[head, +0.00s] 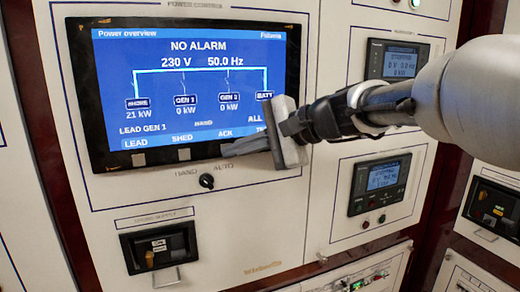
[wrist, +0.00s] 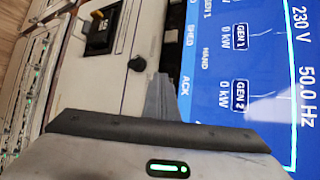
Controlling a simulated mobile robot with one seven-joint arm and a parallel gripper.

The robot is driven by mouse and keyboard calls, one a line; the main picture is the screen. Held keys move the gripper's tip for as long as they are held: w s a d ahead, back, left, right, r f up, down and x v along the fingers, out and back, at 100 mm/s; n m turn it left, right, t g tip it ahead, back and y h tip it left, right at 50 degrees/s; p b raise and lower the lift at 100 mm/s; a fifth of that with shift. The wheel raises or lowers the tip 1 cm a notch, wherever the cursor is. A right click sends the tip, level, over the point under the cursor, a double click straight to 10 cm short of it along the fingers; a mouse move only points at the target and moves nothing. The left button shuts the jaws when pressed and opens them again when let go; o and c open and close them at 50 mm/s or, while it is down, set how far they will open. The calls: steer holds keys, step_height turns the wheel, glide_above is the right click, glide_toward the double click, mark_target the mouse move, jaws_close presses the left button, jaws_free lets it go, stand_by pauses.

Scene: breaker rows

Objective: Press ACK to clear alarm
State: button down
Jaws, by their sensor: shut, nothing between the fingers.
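The power overview screen (head: 190,85) sits in a black bezel on the white panel and reads NO ALARM, 230 V and 50.0 Hz. The ACK label (head: 225,133) is on its bottom line; it also shows sideways in the wrist view (wrist: 186,86). My gripper (head: 229,150) is shut and empty, its fingertips at the lower bezel just below ACK. In the wrist view the fingers (wrist: 161,82) point at the screen's edge beside ACK. The key under ACK is hidden behind the fingers, and I cannot tell whether they touch it.
Keys under LEAD (head: 139,159) and SHED (head: 184,154) lie left of my fingers. A black HAND/AUTO knob (head: 206,181) sticks out just below. A breaker (head: 158,246) is lower left. Small meters (head: 380,184) are at the right, partly behind my arm.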

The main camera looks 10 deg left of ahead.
steer(key=shift+s+d, duration=0.1)
steer(key=shift+s+d+b, duration=0.35)
steer(key=shift+s+b, duration=0.05)
steer(key=shift+s, duration=0.15)
steer(key=s+d, duration=0.1)
steer(key=s+b, duration=0.1)
steer(key=s, duration=0.1)
steer(key=s+d+b, duration=0.1)
steer(key=shift+s+d, duration=0.15)
steer(key=shift+d, duration=0.15)
stand_by(0.6)
steer(key=s+d+f+n+h+p, duration=0.2)
steer(key=s+d+f+h+p, duration=0.1)
steer(key=d, duration=0.5)
steer(key=s+d+f+n+t+h+p, duration=0.1)
steer(key=s+d+f+n+h+p, duration=0.1)
steer(key=s+d, duration=0.5)
steer(key=s+d+f+n+h+p, duration=0.3)
steer(key=s+d+f+h, duration=0.3)
steer(key=d, duration=0.4)
steer(key=shift+d+f+h+p, duration=0.15)
steer(key=shift+h+p, duration=0.2)
steer(key=shift+h, duration=0.25)
